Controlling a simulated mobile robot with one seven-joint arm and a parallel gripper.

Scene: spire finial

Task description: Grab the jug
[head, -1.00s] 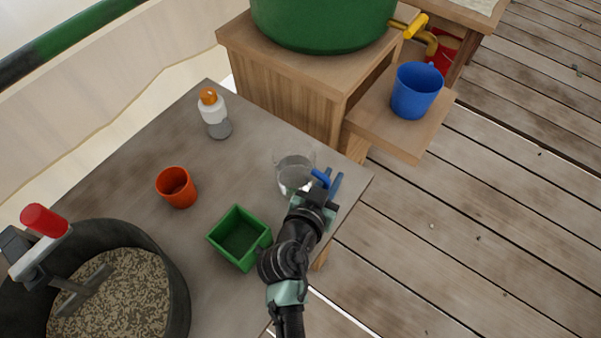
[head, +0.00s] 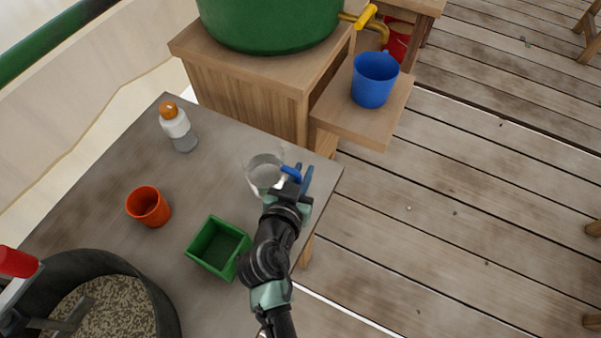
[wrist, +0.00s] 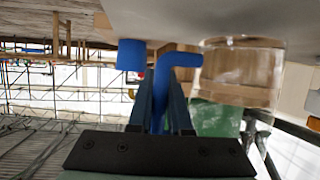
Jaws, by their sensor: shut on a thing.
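The clear jug (head: 262,172) with a blue handle (head: 291,174) is at the right part of the grey table (head: 215,165), near its right corner. In the wrist view, which looks upside down, the clear jug body (wrist: 243,70) is right of centre and its blue handle (wrist: 175,62) runs down between my fingers. My gripper (head: 302,178) is shut on the jug's handle, and its fingers (wrist: 172,105) also show in the wrist view. The jug looks upright and close to the tabletop; I cannot tell if it touches.
A green box (head: 217,247), an orange cup (head: 148,206) and a white bottle with orange cap (head: 178,128) stand left of the jug. A dark pot of grains (head: 105,305) is at lower left. A blue mug (head: 375,80) sits on a wooden shelf (head: 350,128) below a yellow tap (head: 366,17).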

